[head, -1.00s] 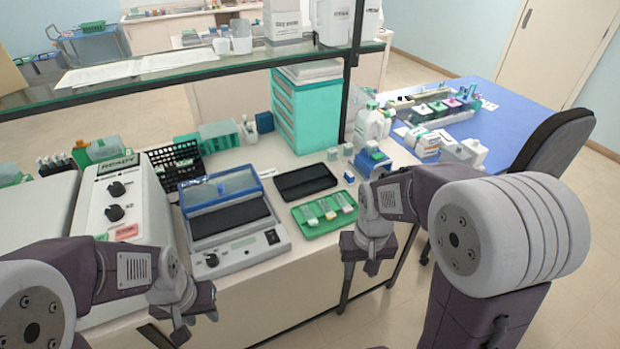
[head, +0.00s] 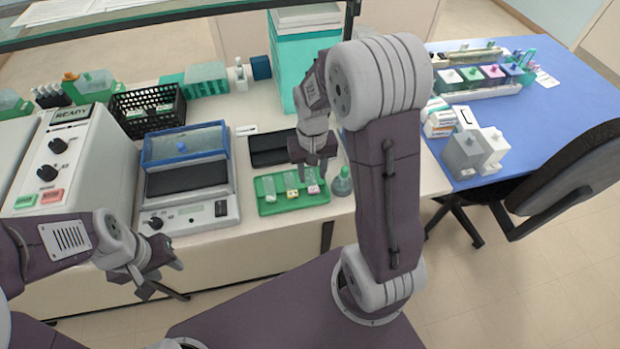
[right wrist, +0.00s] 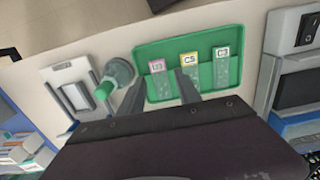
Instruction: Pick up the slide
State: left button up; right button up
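Three glass slides lie side by side in a green tray (head: 297,204) on the bench. In the right wrist view their labels are pink on one slide (right wrist: 158,76), yellow "C5" on the middle slide (right wrist: 189,72), and green "C3" on the last slide (right wrist: 226,68). My right gripper (head: 311,172) is over the tray's right end in the head view. In the right wrist view its fingers (right wrist: 162,95) are apart with nothing between them, near the pink-labelled slide's end of the tray. My left gripper (head: 162,275) is open and empty in front of the bench.
A small bottle (head: 342,183) stands just right of the tray. A black flat case (head: 272,149) lies behind it. A blue-lidded device (head: 188,212) stands to the left, with a black rack (head: 140,106) behind.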

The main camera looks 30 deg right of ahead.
aim_at(313, 187)
jog(key=shift+d+f, duration=0.25)
jog(key=shift+f, duration=0.2)
notch_tip(313, 187, down, 4)
jog(key=shift+w, duration=0.15)
jog(key=shift+w+f, duration=0.1)
jog(key=shift+f, duration=0.4)
grip_shut()
